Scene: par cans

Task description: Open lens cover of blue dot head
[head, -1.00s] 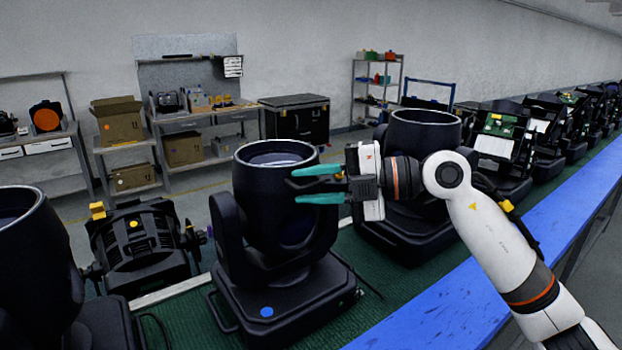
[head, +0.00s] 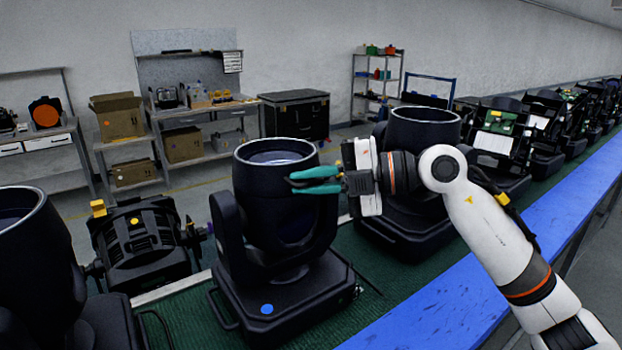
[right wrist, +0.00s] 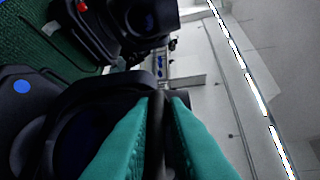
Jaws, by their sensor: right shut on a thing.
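The blue dot head (head: 280,225) stands upright on its base, with a blue dot (head: 267,309) on the front of the base. Its round top (head: 275,158) faces up and shows a pale disc inside the rim. My right gripper (head: 293,182) is at the upper right side of this head, its teal fingers shut. In the right wrist view the fingers (right wrist: 166,98) close on a thin dark part at the head's rim, which looks like the lens cover's edge. The fingers hide most of that part. The blue dot also shows there (right wrist: 21,87). My left gripper is out of view.
Another head (head: 425,135) stands close behind my right gripper, and one (head: 35,250) is cut off at the left. A black lamp with a yellow knob (head: 140,240) lies between. They are on a green belt (head: 385,310) with a blue edge rail (head: 440,320).

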